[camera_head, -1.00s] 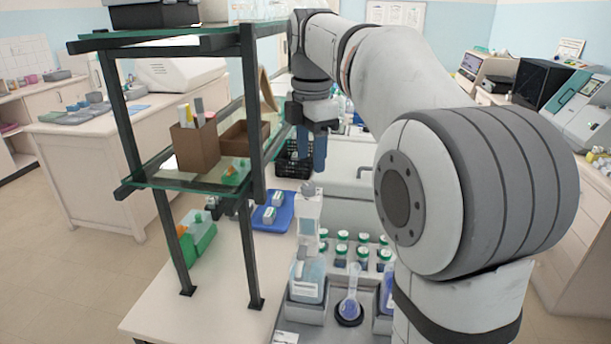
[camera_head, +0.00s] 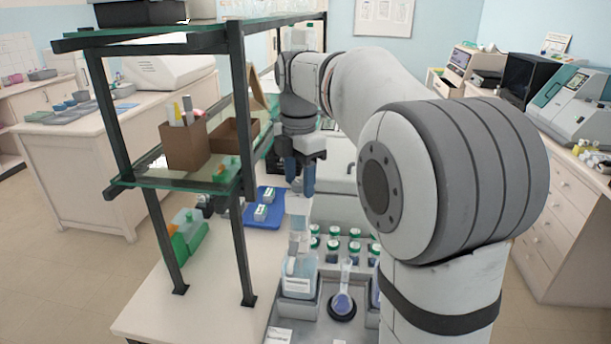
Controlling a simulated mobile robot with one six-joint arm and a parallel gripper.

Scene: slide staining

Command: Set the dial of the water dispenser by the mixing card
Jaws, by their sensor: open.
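A bottle of pale blue liquid with a tall light-coloured top (camera_head: 300,274) stands on the bench right of the shelf's legs. It looks like the water dispenser; its dial cannot be made out. A small white card with print (camera_head: 278,336) lies at the bottom edge, cut off by the frame. It may be the mixing card, but its text is too small to read. My gripper (camera_head: 300,176) points down with its blue fingers apart, empty, above and behind the bottle.
A dark-framed glass shelf (camera_head: 240,150) with brown boxes stands close left of my gripper. A blue tray (camera_head: 265,217) with small boxes lies behind the bottle. Green-capped jars (camera_head: 333,246) and a blue flask (camera_head: 342,300) stand to its right. The bench front left is bare.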

